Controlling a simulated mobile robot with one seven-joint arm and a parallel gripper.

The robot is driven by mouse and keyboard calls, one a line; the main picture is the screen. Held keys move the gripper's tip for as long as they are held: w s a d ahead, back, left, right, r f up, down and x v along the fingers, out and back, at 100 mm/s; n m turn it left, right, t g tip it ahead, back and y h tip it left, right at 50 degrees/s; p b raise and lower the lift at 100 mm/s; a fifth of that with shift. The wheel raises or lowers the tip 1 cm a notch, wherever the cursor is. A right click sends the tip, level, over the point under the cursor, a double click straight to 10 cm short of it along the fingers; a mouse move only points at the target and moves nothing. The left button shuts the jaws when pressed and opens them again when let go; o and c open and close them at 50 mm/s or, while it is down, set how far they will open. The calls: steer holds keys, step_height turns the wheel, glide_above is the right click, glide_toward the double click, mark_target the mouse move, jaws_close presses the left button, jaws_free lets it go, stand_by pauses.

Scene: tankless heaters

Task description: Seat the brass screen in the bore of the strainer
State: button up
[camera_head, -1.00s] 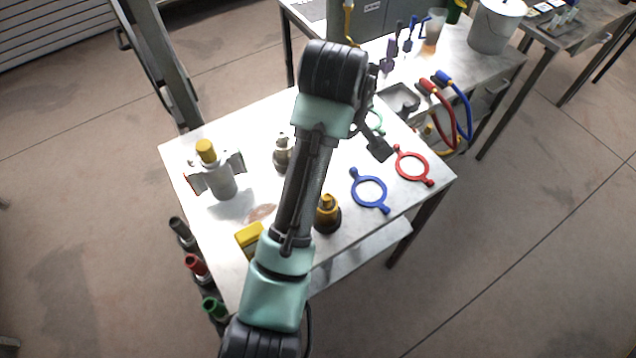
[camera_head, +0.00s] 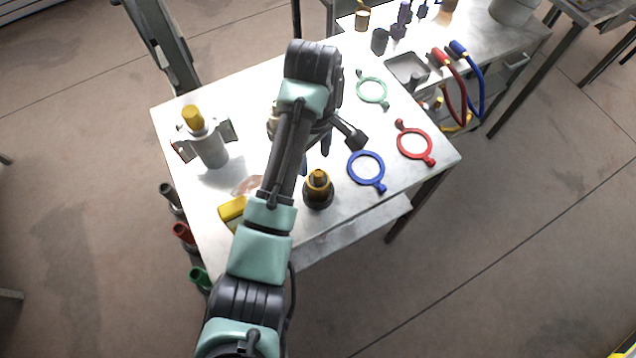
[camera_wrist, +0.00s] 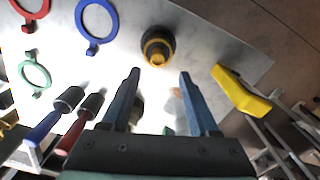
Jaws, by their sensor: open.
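A brass-coloured round piece (camera_head: 318,180), likely the brass screen, stands upright in a dark round base at the table's front. It also shows in the wrist view (camera_wrist: 157,47), just beyond my fingertips. A grey winged body (camera_head: 210,148) with a yellow cylinder on top stands at the left; I cannot tell whether it is the strainer. A small metallic fitting (camera_head: 273,122) is mostly hidden behind my arm. My gripper (camera_wrist: 160,72) is open, its two blue fingers apart with nothing held. In the head view my gripper (camera_head: 315,155) is partly hidden, close behind the brass-coloured piece.
Blue (camera_head: 366,168), red (camera_head: 414,143) and green (camera_head: 371,90) rings lie on the right of the table. A yellow block (camera_head: 232,208) lies at the front left. Red and blue hoses (camera_head: 463,85) hang at the back right. Clear tabletop surrounds the brass-coloured piece.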

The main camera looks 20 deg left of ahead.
mark_target(318, 172)
steer(key=f, duration=0.3)
steer(key=f+p, duration=0.1)
steer(key=f, duration=0.1)
steer(key=shift+d+f, duration=0.1)
steer(key=shift+d, duration=0.25)
steer(key=shift+c, duration=0.2)
jaws_close()
stand_by(0.9)
